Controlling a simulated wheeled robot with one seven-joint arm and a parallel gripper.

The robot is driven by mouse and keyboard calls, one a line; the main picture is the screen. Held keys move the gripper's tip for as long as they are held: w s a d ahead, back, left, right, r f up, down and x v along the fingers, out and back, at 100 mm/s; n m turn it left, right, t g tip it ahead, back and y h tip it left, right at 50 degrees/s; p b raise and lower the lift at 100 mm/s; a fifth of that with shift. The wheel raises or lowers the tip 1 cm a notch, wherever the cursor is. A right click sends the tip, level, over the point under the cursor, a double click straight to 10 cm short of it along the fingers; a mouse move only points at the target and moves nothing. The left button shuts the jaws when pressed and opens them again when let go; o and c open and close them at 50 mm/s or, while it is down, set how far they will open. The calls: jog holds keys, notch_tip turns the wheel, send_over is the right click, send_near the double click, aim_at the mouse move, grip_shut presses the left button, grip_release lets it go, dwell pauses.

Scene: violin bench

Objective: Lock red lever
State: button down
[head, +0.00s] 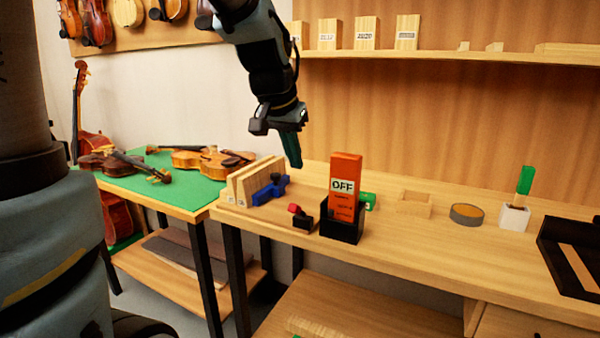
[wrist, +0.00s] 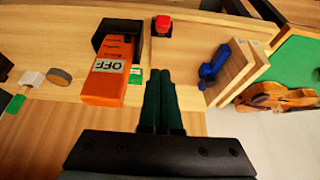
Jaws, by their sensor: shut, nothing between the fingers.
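The red lever (head: 295,209) is a small red knob on a black base, on the bench just left of the black holder. In the wrist view the red lever (wrist: 163,23) is at the top centre, beyond my fingertips. My gripper (head: 296,164) points down above the bench, apart from the lever and higher than it. Its dark green fingers (wrist: 160,72) are together and empty. An orange block marked OFF (head: 344,187) stands upright in the black holder (head: 342,228); the block also shows in the wrist view (wrist: 108,80).
A blue clamp (head: 271,190) and wooden pieces (head: 254,177) stand left of the lever. A green tag (head: 369,200) is behind the holder. A wooden block (head: 414,204), a round tin (head: 466,213) and a white cup (head: 514,217) are farther right. Violins lie on the green table (head: 196,190).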

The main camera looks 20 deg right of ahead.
jog(key=shift+s+a+v, duration=0.1)
jog(key=shift+s+v, duration=0.05)
jog(key=shift+v, duration=0.8)
jog(key=shift+s+a+v, duration=0.1)
jog(key=shift+a+v, duration=0.05)
jog(key=shift+v, duration=0.85)
jog(key=shift+f, duration=0.15)
